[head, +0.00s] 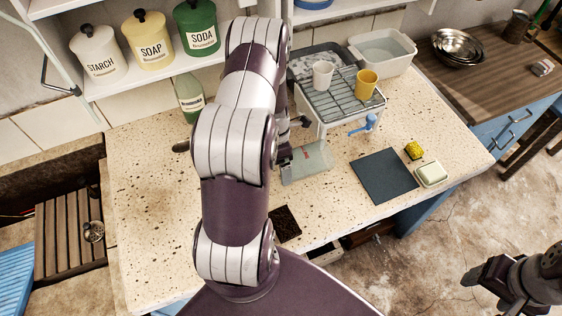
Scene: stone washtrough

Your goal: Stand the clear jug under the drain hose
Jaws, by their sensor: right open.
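The clear jug (309,163), pale greenish with a small red mark, is at the counter's middle, left of and nearer than the blue spout (365,125). The spout, apparently the drain outlet, sticks out at the front of the wire dish rack (336,98). My left arm crosses the middle of the head view and covers the space just left of the jug. Its gripper (285,152) is mostly hidden beside the jug; I cannot tell whether it grips the jug. My right gripper (480,286) is open and empty, off the counter at the lower right.
A white cup (322,75) and yellow cup (367,84) stand on the rack. A green bottle (189,97) stands behind my left arm. Bare counter separates jug and mat.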

